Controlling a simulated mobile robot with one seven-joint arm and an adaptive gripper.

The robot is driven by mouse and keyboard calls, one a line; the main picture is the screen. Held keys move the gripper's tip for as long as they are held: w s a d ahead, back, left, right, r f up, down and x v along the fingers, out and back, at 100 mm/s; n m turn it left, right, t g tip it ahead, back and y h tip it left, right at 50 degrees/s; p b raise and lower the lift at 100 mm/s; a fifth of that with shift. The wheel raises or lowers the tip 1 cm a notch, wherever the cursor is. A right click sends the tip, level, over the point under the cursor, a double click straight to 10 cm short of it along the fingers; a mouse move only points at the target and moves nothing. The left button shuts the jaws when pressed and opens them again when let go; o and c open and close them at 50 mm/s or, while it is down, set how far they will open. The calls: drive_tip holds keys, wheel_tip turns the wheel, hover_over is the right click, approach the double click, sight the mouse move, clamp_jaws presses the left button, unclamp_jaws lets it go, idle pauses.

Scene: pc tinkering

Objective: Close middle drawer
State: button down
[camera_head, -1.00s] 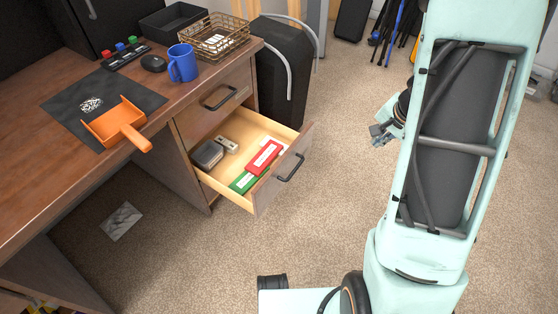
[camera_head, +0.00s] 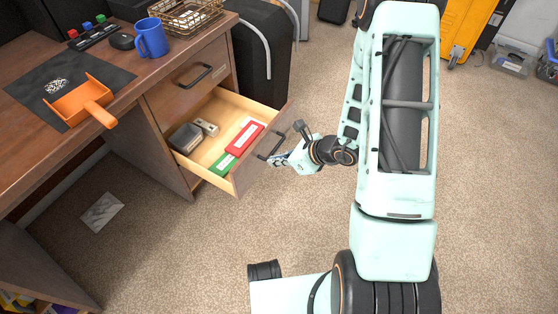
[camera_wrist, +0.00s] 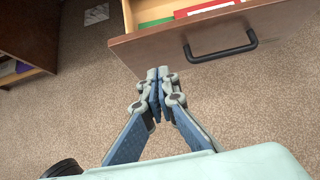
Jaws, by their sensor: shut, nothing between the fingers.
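The middle drawer (camera_head: 262,160) of the wooden desk is pulled out, with a dark bar handle (camera_head: 271,146) on its front. Inside lie a red box (camera_head: 245,138), a green box (camera_head: 222,164) and dark and grey items at the back left. My gripper (camera_head: 278,161) is right at the drawer front near the handle; whether it touches cannot be told. In the wrist view, my gripper (camera_wrist: 158,82) is shut and empty, its tips at the lower edge of the drawer front (camera_wrist: 190,45), left of the handle (camera_wrist: 222,52).
Above is a closed drawer (camera_head: 190,85). On the desktop are an orange dustpan (camera_head: 82,102), a blue mug (camera_head: 150,38) and a wire basket (camera_head: 185,14). A black bin-like object (camera_head: 262,55) stands behind the drawer.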

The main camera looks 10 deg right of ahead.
sight(249, 158)
drive_tip(key=x, duration=0.2)
drive_tip(key=b+x, duration=0.1)
drive_tip(key=x, duration=0.2)
drive_tip(key=a+r+x, duration=0.1)
drive_tip(key=x, duration=0.1)
drive_tip(key=shift+w+a+b, duration=0.1)
drive_tip(key=shift+w+b, duration=0.3)
drive_tip(key=shift+w, duration=0.05)
drive_tip(key=shift+w+a, duration=0.4)
drive_tip(key=shift+a, duration=0.1)
drive_tip(key=shift+w+a, duration=0.1)
drive_tip(key=shift+w, duration=0.05)
